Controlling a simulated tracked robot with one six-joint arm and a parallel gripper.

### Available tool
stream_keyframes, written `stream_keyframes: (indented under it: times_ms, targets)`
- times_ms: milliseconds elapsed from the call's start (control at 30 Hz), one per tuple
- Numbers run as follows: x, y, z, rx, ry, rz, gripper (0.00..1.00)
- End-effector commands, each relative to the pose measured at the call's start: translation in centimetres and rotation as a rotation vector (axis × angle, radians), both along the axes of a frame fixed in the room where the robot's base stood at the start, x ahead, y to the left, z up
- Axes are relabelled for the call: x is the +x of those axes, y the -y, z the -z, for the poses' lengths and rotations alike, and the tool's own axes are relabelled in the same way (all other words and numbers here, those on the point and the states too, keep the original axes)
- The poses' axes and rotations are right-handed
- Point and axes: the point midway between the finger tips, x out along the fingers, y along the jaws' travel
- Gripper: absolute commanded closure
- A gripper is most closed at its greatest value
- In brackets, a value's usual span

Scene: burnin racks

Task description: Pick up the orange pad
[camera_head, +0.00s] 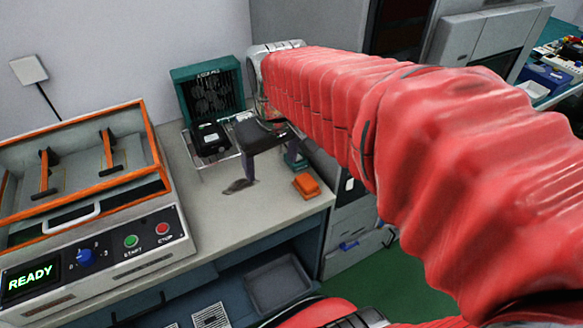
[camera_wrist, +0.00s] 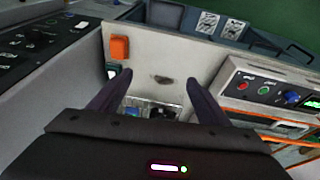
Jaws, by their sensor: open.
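The orange pad (camera_head: 306,185) is a small block lying on the pale counter (camera_head: 275,208), near its right front edge. In the wrist view the orange pad (camera_wrist: 119,48) shows at the upper left, beyond the left fingertip. My gripper (camera_head: 266,162) hangs over the counter to the left of the pad, fingers pointing down. In the wrist view my gripper (camera_wrist: 157,76) has its two dark fingers wide apart, with nothing between them but counter and a dark smudge. The pad is apart from the fingers and fully visible.
A teal fan unit (camera_head: 208,90) stands at the back of the counter, with a black device (camera_head: 210,138) before it. A small teal object (camera_head: 295,158) sits behind the pad. An orange-framed machine (camera_head: 85,215) reading READY fills the left. The counter around the pad is mostly clear.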

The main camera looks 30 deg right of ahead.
Motion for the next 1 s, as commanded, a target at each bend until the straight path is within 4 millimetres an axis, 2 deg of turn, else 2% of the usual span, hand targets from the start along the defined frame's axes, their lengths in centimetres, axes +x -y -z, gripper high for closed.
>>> stream_keyframes:
  times_ms: [300, 700, 833, 1000]
  targets:
    - [4.5, 5.6, 2.8, 0.007, -0.114, 0.011, 0.3]
    - [8.4, 13.4, 8.4, 0.041, -0.243, 0.014, 0.3]
    - [8.9, 15.1, 9.9, 0.053, -0.27, 0.013, 0.3]
    - [9.1, 16.0, 10.6, 0.058, -0.283, 0.01, 0.3]
